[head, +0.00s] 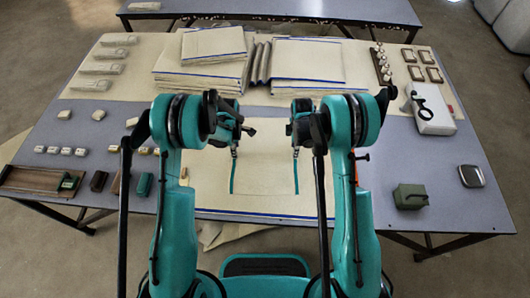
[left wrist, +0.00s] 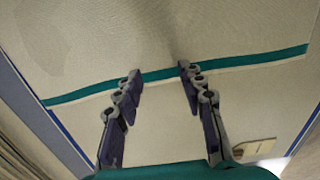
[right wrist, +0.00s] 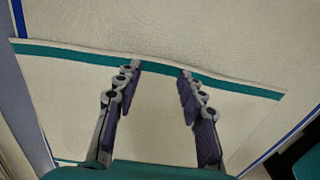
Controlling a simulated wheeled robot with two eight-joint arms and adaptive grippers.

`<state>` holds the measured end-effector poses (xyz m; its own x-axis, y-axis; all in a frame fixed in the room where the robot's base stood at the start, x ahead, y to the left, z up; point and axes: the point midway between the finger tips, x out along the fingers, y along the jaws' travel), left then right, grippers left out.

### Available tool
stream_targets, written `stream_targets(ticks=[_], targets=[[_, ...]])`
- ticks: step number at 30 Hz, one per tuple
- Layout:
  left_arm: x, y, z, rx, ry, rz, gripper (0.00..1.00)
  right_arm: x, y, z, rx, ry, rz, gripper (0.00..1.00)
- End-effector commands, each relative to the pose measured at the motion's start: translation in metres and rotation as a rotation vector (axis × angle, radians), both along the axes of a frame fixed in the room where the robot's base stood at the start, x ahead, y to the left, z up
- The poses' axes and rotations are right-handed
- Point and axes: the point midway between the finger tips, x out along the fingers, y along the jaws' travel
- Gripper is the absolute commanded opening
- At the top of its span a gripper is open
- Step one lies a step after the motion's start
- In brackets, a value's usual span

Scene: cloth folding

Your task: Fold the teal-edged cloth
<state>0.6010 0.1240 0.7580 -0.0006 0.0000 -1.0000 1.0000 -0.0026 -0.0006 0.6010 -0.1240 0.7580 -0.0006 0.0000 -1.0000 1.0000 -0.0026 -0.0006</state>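The cream cloth (head: 264,172) lies flat on the table in front of me, with a teal strip along its left edge and another along its right edge. My left gripper (head: 235,153) is at the left teal edge; in the left wrist view its fingers (left wrist: 158,74) are apart, with the teal strip (left wrist: 240,61) running between them. My right gripper (head: 296,152) is at the right teal edge; in the right wrist view its fingers (right wrist: 160,70) are apart around the teal strip (right wrist: 235,86), where the cloth edge bulges slightly. Contact with the cloth is unclear.
A blue-edged cream sheet (head: 260,211) lies under the cloth on the grey table (head: 420,160). Folded fabric stacks (head: 200,62) stand behind. A white device (head: 430,112) and a green box (head: 410,196) are at right; a brown tray (head: 32,179) is at left.

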Motion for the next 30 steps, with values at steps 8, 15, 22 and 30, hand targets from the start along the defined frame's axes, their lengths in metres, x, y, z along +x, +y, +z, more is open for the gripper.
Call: stream_targets(ticks=[8,15,22,30], targets=[[0.0001,0.0,-0.0008,0.0,0.0,0.0,0.4,0.0001,0.0,-0.0007,0.0,0.0,0.0,0.4],[0.0001,0.0,-0.0038,0.0,0.0,0.0,0.27,0.0,0.0,-0.0038,0.0,0.0,0.0,0.27],[0.0002,0.0,-0.0061,0.0,0.0,0.0,0.0,0.0002,0.0,-0.0061,0.0,0.0,0.0,0.0],[0.0001,0.0,-0.0065,0.0,0.0,0.0,0.0,0.0001,-0.0001,-0.0064,0.0,0.0,0.0,0.0]])
